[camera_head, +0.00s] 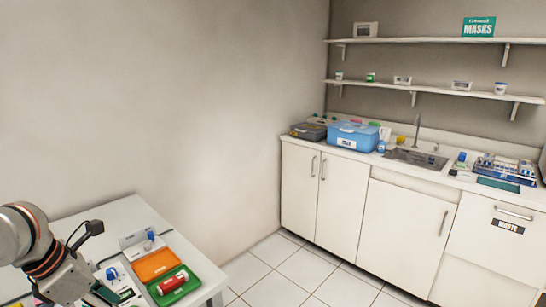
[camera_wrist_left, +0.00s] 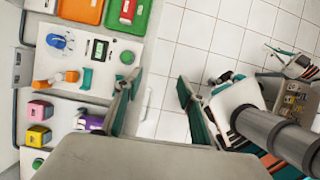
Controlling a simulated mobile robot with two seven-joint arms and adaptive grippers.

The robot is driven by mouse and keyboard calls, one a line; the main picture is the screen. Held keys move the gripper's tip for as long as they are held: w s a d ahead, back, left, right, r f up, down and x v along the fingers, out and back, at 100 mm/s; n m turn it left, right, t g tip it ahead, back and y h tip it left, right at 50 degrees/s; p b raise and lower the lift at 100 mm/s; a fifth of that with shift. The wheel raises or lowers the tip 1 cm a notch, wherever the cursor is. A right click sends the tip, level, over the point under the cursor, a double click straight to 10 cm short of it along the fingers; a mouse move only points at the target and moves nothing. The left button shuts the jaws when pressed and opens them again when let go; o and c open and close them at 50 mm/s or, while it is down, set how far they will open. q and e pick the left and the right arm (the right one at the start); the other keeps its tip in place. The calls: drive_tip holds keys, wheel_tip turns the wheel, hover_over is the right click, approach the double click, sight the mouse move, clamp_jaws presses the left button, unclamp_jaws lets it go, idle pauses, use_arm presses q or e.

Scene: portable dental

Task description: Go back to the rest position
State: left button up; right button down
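My left gripper (camera_wrist_left: 155,95) is open and empty in the left wrist view, with its two teal-padded fingers apart. It is by the edge of the white table (camera_head: 108,217), with tiled floor showing between the fingers. In the head view my left arm comes in at the lower left over the table, and its gripper is partly cut off by the bottom edge.
On the table lie an orange tray (camera_head: 157,264) and a green tray (camera_head: 190,283) holding a red-and-white item (camera_head: 172,283). Small coloured boxes (camera_wrist_left: 39,110) stand near the left finger. Tiled floor (camera_head: 285,270) separates the table from the white counter (camera_head: 405,230).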

use_arm(q)
drive_tip(key=w+d+f+n+t+h, duration=0.2)
drive_tip(key=d+f+n, duration=0.6)
drive_tip(key=f+n, duration=0.15)
drive_tip(key=w+d+f+n+t+h, duration=0.2)
drive_tip(key=d+f+n, duration=0.6)
drive_tip(key=d+n, duration=0.15)
drive_tip(key=s+a+f+n+t+y, duration=0.3)
drive_tip(key=s+f+n, duration=1.2)
drive_tip(key=n, duration=0.5)
drive_tip(key=shift+s+f+y, duration=0.3)
drive_tip(key=shift+s+y, duration=0.25)
drive_tip(key=shift+y, duration=0.05)
